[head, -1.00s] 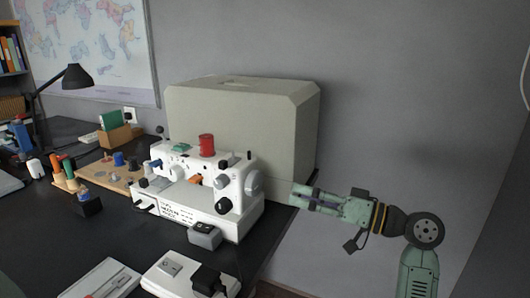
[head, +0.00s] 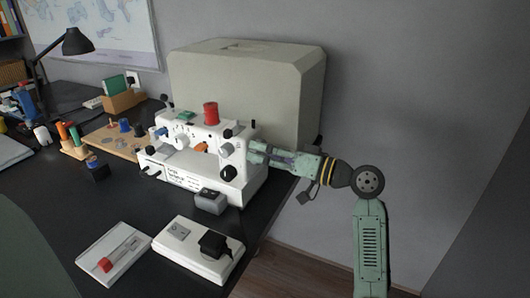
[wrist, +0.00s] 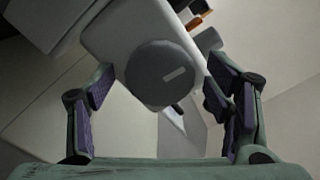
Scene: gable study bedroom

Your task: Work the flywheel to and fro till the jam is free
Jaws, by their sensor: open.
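A white sewing machine (head: 190,160) with a red thread spool (head: 211,112) on top stands on the black desk. Its flywheel, a grey round disc with a pale mark (wrist: 160,74), fills the middle of the wrist view between my fingers. My gripper (head: 256,152) is at the machine's right end, its fingers pointing left toward the flywheel. In the wrist view my gripper (wrist: 160,105) is open, with purple pads on either side of the disc. I cannot tell whether either pad touches it. In the head view the flywheel is mostly hidden by my fingers.
A large pale grey cover (head: 245,85) stands close behind the machine. A grey pedal-like box (head: 211,201), a white tray (head: 114,262) and a white panel with a black plug (head: 214,244) lie in front. A wooden thread board (head: 118,141) is at left. The right is open.

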